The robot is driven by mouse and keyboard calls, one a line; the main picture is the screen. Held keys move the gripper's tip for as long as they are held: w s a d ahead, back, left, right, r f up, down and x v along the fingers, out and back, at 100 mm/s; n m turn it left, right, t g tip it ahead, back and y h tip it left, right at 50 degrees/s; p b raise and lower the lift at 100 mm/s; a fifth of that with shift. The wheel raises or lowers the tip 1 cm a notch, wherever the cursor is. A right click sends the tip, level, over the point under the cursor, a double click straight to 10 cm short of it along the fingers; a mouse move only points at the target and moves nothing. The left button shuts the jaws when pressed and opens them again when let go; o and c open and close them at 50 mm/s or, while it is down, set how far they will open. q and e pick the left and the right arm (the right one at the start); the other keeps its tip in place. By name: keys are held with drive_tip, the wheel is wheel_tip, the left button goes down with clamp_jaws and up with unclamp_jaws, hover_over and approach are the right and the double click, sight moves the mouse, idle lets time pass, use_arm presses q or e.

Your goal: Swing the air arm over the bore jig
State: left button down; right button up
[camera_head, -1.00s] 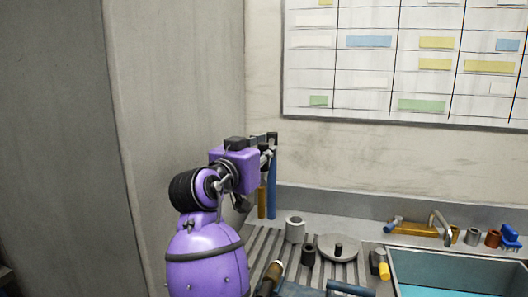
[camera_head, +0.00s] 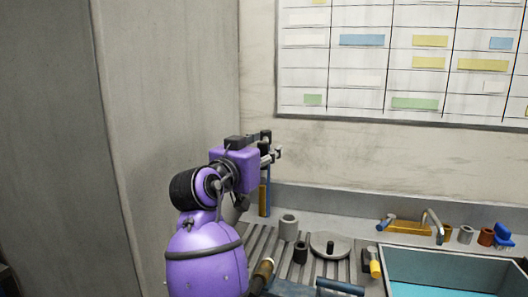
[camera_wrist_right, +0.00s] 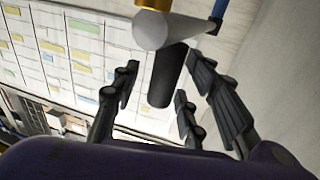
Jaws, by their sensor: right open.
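My right gripper (camera_head: 272,146), on the purple arm, is at the top of an upright gold and blue post (camera_head: 263,199) near the back wall. In the right wrist view its black fingers (camera_wrist_right: 163,75) are spread apart. A black cylindrical piece (camera_wrist_right: 168,80) on a grey round bar (camera_wrist_right: 152,31) lies between or behind them; I cannot tell if they touch it. This looks like the air arm. On the counter stand a grey cylinder (camera_head: 288,226), a short black cylinder (camera_head: 300,252) and a round grey plate with a knob (camera_head: 331,245). Which is the bore jig is unclear. My left gripper is out of view.
A ribbed counter surface (camera_head: 262,242) lies right of my arm. A tall grey panel (camera_head: 165,130) stands left. A chart board (camera_head: 405,65) hangs above.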

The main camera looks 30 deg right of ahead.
drive_tip(key=v, duration=1.2)
idle(0.3)
